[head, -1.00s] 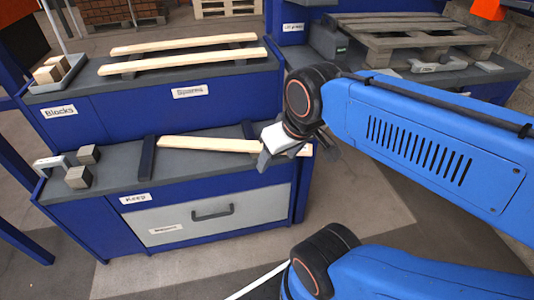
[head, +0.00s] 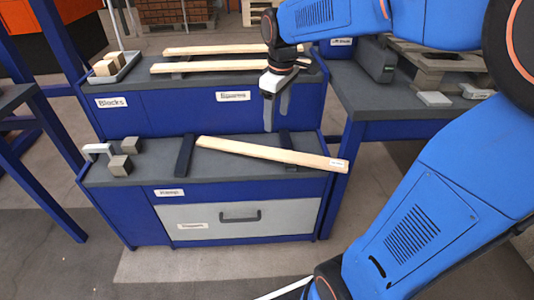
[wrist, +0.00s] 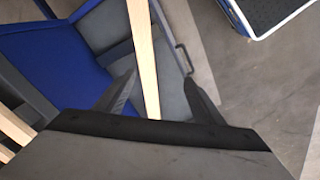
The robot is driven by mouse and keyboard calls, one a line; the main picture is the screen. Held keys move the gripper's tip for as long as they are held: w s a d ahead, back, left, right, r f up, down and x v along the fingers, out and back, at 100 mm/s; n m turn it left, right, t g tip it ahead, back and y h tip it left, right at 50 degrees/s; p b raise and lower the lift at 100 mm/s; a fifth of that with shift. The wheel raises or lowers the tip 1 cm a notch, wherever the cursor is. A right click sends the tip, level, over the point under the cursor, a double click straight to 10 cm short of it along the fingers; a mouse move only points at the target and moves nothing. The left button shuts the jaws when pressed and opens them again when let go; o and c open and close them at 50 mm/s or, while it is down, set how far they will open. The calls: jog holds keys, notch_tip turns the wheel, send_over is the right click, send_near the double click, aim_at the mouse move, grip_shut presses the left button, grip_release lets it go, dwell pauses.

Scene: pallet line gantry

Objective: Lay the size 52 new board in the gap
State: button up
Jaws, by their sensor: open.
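A pale board (head: 262,152) lies slantwise across two dark bars on the Keep shelf, with a small unreadable label on its right end. Two more pale boards, the far one (head: 215,50) and the near one (head: 210,67), lie on the upper shelf. My gripper (head: 275,122) is open and empty, pointing down above the Keep-shelf board. In the wrist view a board (wrist: 144,55) runs between the open fingers, below them. A grey-brown pallet (head: 435,65) stands at the right back, partly hidden by my arm; its gap cannot be made out.
The Keep unit (head: 130,178) has a grey drawer with a dark handle (head: 240,217). Two small blocks and a light bracket (head: 98,150) sit at its left end. A tray (head: 125,68) holds blocks above. A dark grey box (head: 376,60) stands beside the pallet.

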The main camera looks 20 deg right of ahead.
jog(key=w+f+n+g, duration=0.1)
jog(key=w+f+n, duration=0.1)
jog(key=w, duration=0.5)
send_over(268, 151)
jog(key=shift+n, duration=0.3)
jog(key=f, duration=1.2)
jog(key=shift+s+a+f, duration=0.1)
jog(key=shift+a, duration=0.3)
jog(key=shift+d+f, duration=0.15)
jog(key=shift+f, duration=1.35)
jog(key=shift+d+f, duration=0.15)
jog(key=shift+f, duration=1.35)
jog(key=shift+c, duration=0.2)
jog(key=c, duration=1.3)
jog(key=shift+c, duration=0.2)
jog(key=shift+r, duration=0.1)
